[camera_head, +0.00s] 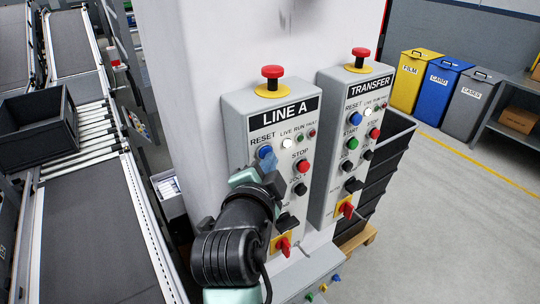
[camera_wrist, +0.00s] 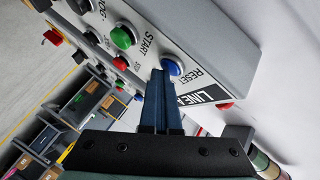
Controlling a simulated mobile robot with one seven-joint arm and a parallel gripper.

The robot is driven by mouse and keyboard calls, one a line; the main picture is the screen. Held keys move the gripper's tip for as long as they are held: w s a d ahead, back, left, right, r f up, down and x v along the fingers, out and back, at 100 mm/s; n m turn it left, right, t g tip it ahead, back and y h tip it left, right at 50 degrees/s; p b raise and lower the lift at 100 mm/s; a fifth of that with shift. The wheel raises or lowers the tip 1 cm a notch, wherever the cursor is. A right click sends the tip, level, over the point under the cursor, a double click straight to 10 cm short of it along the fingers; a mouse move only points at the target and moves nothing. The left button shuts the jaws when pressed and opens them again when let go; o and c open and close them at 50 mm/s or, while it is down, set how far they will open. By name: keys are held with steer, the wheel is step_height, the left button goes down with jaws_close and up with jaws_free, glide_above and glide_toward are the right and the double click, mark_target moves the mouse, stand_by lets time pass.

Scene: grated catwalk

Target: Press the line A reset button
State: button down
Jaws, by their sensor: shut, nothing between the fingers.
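The LINE A panel (camera_head: 237,104) is a light grey box on a white column, with a red mushroom button on top. Its blue RESET button (camera_head: 265,152) sits at the upper left, under the word RESET. My gripper (camera_head: 270,166) is shut and empty, its tips just below this button and partly overlapping it in the head view. In the wrist view, the closed fingertips (camera_wrist: 158,72) are right beside the blue button (camera_wrist: 173,67), at its edge. I cannot tell whether they touch it. The green START button (camera_wrist: 123,37) shows in the wrist view; my gripper hides it in the head view.
A similar TRANSFER panel (camera_head: 328,92) with its own blue RESET button stands close on the right. The LINE A panel also has a red STOP button (camera_head: 303,166) and a red rotary switch (camera_head: 284,246). A conveyor with a black crate (camera_head: 37,128) is at the left.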

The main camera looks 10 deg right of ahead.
steer(key=shift+s, duration=0.15)
steer(key=shift+s+d, duration=0.2)
steer(key=shift+s, duration=0.3)
steer(key=shift+s+d, duration=0.2)
steer(key=shift+s, duration=0.25)
steer(key=shift+s, duration=0.1)
steer(key=s, duration=0.1)
steer(key=s+d, duration=0.1)
steer(key=s, duration=0.1)
steer(key=s+d, duration=0.1)
steer(key=shift+s+p, duration=0.25)
steer(key=shift+p, duration=0.05)
stand_by(0.5)
steer(key=s+a+r+n+t+y+b, duration=0.1)
steer(key=a+r+n+t, duration=0.25)
steer(key=r, duration=0.75)
steer(key=s+a+r+n+t+y, duration=0.1)
steer(key=a+r+n+t, duration=0.3)
steer(key=r, duration=0.6)
steer(key=s+a+r+n+t+y, duration=0.2)
steer(key=s+r+n, duration=0.2)
steer(key=r, duration=0.3)
steer(key=s+a+r+n+t+y, duration=0.1)
steer(key=s+r+n+t, duration=0.2)
steer(key=r, duration=0.4)
steer(key=shift+s+a+n+t+y, duration=0.35)
steer(key=shift+s+n+y, duration=0.05)
steer(key=shift+s+n, duration=0.35)
